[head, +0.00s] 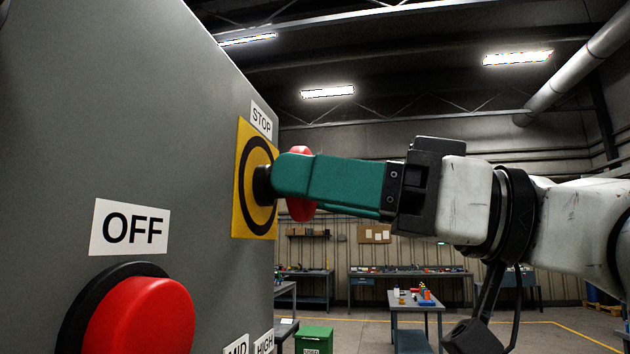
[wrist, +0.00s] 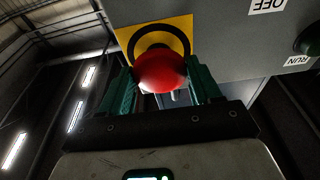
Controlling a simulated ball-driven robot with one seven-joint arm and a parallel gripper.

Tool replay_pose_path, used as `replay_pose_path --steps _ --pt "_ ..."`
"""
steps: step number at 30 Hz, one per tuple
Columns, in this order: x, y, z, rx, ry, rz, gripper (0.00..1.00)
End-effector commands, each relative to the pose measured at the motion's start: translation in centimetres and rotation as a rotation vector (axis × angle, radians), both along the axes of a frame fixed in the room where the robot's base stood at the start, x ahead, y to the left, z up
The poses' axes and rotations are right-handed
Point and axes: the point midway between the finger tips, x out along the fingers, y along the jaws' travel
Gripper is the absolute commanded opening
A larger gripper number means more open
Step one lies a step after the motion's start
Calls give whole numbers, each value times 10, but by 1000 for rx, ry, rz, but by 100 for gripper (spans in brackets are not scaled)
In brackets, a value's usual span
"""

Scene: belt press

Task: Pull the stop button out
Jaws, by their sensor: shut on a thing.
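The red stop button (head: 301,207) stands out from a yellow plate (head: 241,204) with a black ring, under a STOP label (head: 261,121) on the grey panel. My gripper (head: 290,176) reaches in from the right with green fingers, one of which hides much of the button in the head view. In the wrist view the red button (wrist: 161,71) sits between the two green fingertips (wrist: 163,85), in front of the yellow plate (wrist: 181,25). My gripper is shut on the button. The black base behind the button shows against the plate.
A big red button (head: 140,318) under an OFF label (head: 129,228) juts from the panel at lower left. MID and HIGH labels sit low on the panel. Workbenches (head: 409,271) and a green bin (head: 313,340) stand behind, well away from my arm.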

Motion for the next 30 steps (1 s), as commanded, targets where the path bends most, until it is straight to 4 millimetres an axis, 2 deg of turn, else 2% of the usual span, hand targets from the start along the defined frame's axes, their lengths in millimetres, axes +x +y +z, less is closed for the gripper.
replay_pose_path --steps 19,20,30 --pt "-1 -8 0 0 1 -2 33" --pt "-1 -8 0 0 1 -2 65" --pt "-1 -7 0 0 1 -1 96"
